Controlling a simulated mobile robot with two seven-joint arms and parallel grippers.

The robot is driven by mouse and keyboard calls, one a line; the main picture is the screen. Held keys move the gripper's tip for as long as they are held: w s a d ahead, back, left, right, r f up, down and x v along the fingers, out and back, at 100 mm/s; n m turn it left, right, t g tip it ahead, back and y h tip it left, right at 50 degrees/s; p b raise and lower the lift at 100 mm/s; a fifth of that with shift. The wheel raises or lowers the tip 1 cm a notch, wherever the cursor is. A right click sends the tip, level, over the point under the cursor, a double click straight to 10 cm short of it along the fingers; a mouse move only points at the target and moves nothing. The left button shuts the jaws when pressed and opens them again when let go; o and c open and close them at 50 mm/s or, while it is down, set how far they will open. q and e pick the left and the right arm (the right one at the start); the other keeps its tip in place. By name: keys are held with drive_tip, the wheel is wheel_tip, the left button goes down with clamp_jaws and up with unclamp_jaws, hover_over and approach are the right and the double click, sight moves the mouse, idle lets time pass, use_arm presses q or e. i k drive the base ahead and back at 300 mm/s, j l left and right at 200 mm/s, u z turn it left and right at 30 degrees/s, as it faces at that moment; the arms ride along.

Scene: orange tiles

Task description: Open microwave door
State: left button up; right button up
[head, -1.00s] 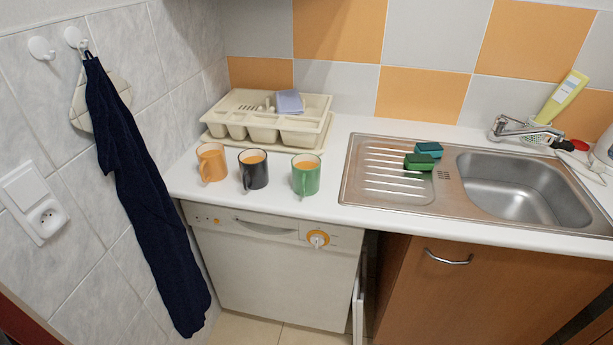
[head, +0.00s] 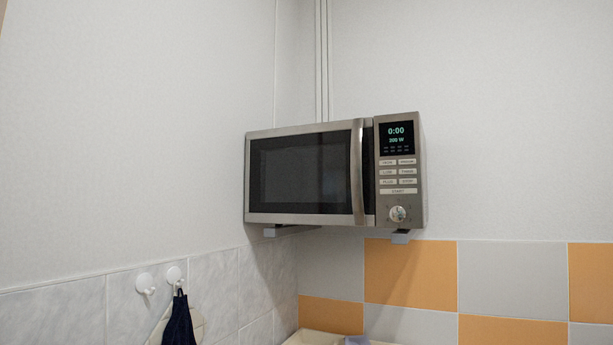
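The microwave (head: 312,131) is mounted high in the wall corner, near the middle of the head view. It has a steel body and a dark glass door (head: 305,175), which is shut. A curved vertical steel handle (head: 357,172) runs along the door's right side. The control panel (head: 397,165) on the right has a display reading 0:00, several buttons and a round knob (head: 397,213). Neither of my grippers shows in the head view.
The microwave rests on wall brackets (head: 401,237). White hooks (head: 146,283) and a dark towel (head: 179,322) hang on the left wall below. Orange and grey tiles (head: 410,272) cover the back wall underneath. The space in front of the microwave looks clear.

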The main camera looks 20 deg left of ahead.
sight(358, 134)
drive_tip(key=i+l, duration=0.25)
drive_tip(key=i+l+u, duration=0.1)
drive_tip(key=i+l, duration=0.15)
drive_tip(key=l, duration=0.25)
drive_tip(key=i+l, duration=0.25)
drive_tip(key=l, duration=0.15)
drive_tip(key=i+j+u, duration=0.05)
